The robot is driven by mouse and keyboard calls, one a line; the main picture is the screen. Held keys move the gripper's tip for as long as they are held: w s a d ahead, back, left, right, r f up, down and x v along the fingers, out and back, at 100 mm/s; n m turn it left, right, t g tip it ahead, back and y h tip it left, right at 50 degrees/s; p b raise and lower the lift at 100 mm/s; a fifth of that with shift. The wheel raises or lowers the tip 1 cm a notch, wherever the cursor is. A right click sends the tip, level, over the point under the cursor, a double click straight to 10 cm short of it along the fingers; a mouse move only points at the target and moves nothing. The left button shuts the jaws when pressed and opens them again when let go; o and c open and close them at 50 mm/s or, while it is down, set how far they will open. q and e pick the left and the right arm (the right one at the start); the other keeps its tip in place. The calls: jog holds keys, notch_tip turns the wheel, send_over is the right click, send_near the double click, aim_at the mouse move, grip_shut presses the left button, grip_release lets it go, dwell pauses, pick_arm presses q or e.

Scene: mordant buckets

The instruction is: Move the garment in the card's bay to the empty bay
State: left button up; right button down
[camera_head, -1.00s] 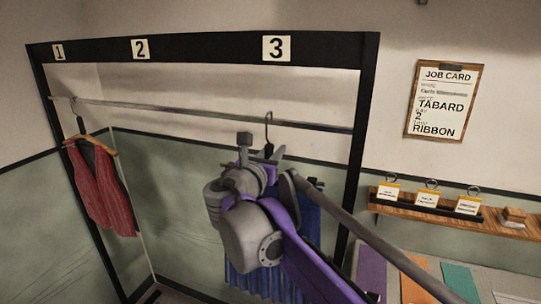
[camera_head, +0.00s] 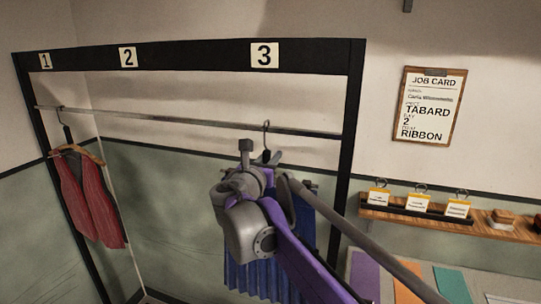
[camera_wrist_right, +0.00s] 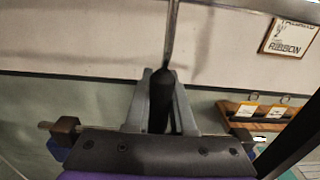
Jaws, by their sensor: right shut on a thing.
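The blue pleated garment (camera_head: 262,281) hangs under number 3, on a hanger with a dark neck. Its hook (camera_head: 266,126) is at the rail. My right gripper (camera_head: 264,158) is shut on the hanger's neck. In the wrist view the fingers (camera_wrist_right: 160,82) close around the black neck (camera_wrist_right: 159,110), with the hook rising above. My arm covers much of the garment. The job card (camera_head: 431,107) reads TABARD, 2 and RIBBON. No garment hangs under the number 2 sign (camera_head: 127,57). My left gripper is not in view.
A red striped garment (camera_head: 91,205) hangs on a wooden hanger in bay 1. The rail (camera_head: 190,122) runs across the dark frame. The frame's right post (camera_head: 343,165) stands close to my right gripper. A wooden shelf (camera_head: 485,225) with small tags is at right.

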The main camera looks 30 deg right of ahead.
jog(key=shift+w+f, duration=0.1)
jog(key=shift+f, duration=0.05)
jog(key=c, duration=0.7)
grip_release()
jog(key=b+v, duration=0.1)
jog(key=v, duration=1)
